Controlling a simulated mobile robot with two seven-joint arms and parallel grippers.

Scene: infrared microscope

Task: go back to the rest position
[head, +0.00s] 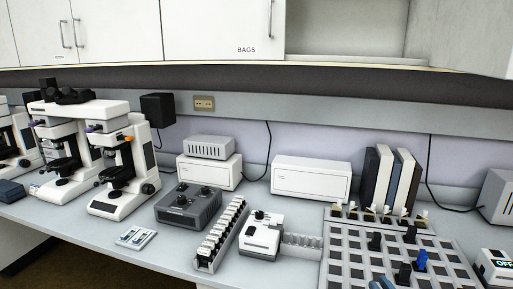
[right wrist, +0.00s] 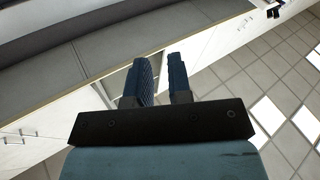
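My left gripper is in neither view. The white microscope (head: 118,185) stands on the left of the bench in the head view, away from my right gripper.
The bench holds a grey control box (head: 188,207), a slide row (head: 221,233), a small white device (head: 262,236), a rack (head: 345,252) with dark and blue pieces, white boxes (head: 311,178) and binders (head: 389,178). Wall cabinets (head: 215,30) hang above. The bench's front left is mostly clear.

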